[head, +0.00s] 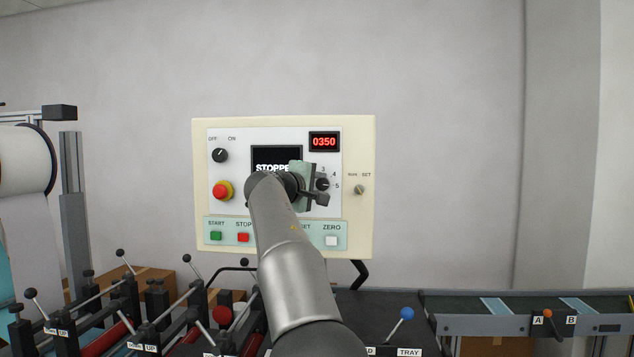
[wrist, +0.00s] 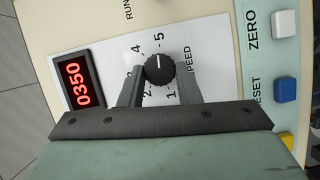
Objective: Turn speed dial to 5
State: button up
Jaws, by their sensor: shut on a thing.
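The speed dial (wrist: 160,70) is a round black knob with a white pointer line, on the white face of the control panel. In the wrist view its line points at the printed 5, with 4, 2 and 1 also readable around it. My gripper (wrist: 160,84) has one finger on each side of the knob and is shut on it. In the head view my gripper (head: 320,190) is at the dial (head: 323,184), and my arm covers part of the panel.
The control panel (head: 365,235) has a red 0350 display (head: 324,142), a dark screen (head: 268,155) reading STOPPE, a red stop knob (head: 221,190), an off/on switch (head: 220,155) and a bottom button row. A RUN/SET key switch (head: 359,189) sits right of the dial. Levers stand below left.

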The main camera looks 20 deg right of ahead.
jog(key=shift+m, duration=0.3)
dwell(0.4)
jog(key=o, duration=1)
jog(key=shift+s+a, duration=0.2)
jog(key=shift+a, duration=0.15)
jog(key=b+v, duration=0.7)
jog(key=v, duration=0.9)
jog(key=shift+s+a+r, duration=0.1)
jog(key=shift+s+r, duration=0.05)
jog(key=shift+s, duration=0.15)
